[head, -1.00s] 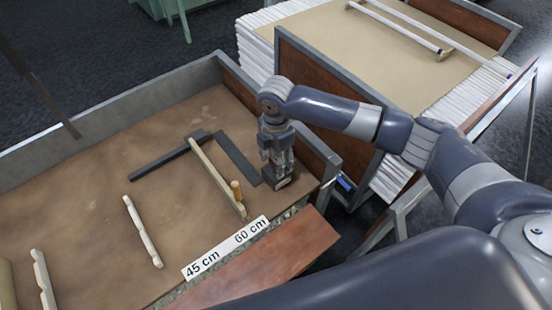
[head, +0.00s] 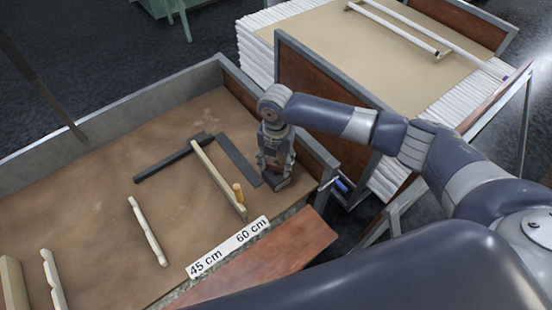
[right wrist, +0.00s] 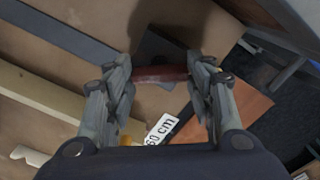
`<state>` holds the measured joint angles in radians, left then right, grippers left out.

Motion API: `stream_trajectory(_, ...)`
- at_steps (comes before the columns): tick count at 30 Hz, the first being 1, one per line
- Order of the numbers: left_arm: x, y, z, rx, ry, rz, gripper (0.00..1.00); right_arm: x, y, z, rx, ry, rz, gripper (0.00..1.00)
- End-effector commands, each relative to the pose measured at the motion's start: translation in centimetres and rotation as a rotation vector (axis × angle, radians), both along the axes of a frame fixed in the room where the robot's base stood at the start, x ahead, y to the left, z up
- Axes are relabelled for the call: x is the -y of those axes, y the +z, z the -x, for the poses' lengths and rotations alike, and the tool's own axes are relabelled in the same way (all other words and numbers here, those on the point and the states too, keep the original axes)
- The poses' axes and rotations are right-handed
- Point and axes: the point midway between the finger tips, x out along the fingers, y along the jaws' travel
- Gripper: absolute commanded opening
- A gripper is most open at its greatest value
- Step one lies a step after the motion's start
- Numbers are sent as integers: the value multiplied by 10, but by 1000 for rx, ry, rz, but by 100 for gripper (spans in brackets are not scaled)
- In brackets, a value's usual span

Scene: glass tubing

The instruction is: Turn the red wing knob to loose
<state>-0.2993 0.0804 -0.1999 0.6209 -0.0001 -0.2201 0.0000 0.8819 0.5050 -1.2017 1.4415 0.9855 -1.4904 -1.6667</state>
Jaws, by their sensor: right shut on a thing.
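The red wing knob (right wrist: 160,74) shows in the right wrist view as a red bar between the fingertips of my right gripper (right wrist: 161,78). The right gripper is shut on it, one finger at each end. A dark block (right wrist: 152,46) lies beneath the knob. In the head view my right gripper (head: 274,177) points down at the end of the dark grey rail, near the right wall of the sand-brown table. There the gripper hides the knob. My left gripper is not in view.
A pale wooden bar (head: 216,176) with an orange-yellow peg (head: 238,192) stands just left of the gripper. A "45 cm 60 cm" label (head: 228,247) and a reddish board (head: 262,262) lie at the front. The table's raised rim (head: 318,157) is close on the right.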

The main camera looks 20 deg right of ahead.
Motion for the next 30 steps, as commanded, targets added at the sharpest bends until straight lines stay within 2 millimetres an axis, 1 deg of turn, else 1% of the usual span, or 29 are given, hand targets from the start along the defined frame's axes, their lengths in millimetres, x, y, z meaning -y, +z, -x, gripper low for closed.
stream_trajectory(1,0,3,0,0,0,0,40,-1,1,1,-3,46,-1,26)
stream_trajectory(6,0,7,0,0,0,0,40,-1,0,1,-3,209,-1,26)
stream_trajectory(18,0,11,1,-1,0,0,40,-1,-1,2,-3,585,0,26)
stream_trajectory(24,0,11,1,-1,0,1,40,-1,-2,2,-3,752,-1,26)
stream_trajectory(30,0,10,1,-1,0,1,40,-1,-2,2,-3,878,-1,26)
